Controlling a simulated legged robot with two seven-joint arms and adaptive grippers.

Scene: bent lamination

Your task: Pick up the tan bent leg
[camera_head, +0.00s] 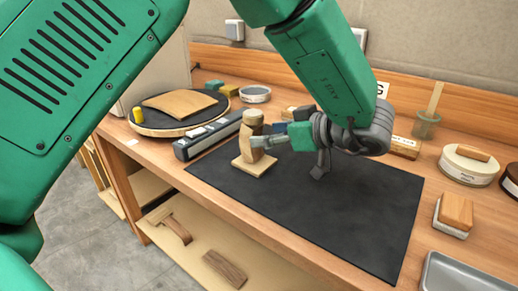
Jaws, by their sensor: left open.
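A tan curved wooden piece (245,146), which looks like the bent leg, stands upright on a small square wooden base (243,165) at the left of the black mat. A rounded darker wooden part (253,118) rises just behind it. My left gripper (262,141) is open and reaches in from the right, its fingertips at the piece. The fingers cover part of it, and I cannot tell whether they touch it. My right gripper is out of view.
The black mat (340,220) is mostly clear. A round board with a curved wooden sheet (180,103) and a long grey tool (205,138) lie to the left. Tins, a sanding block (455,212) and a grey tray (465,275) line the right. Wooden pieces lie on the shelf below.

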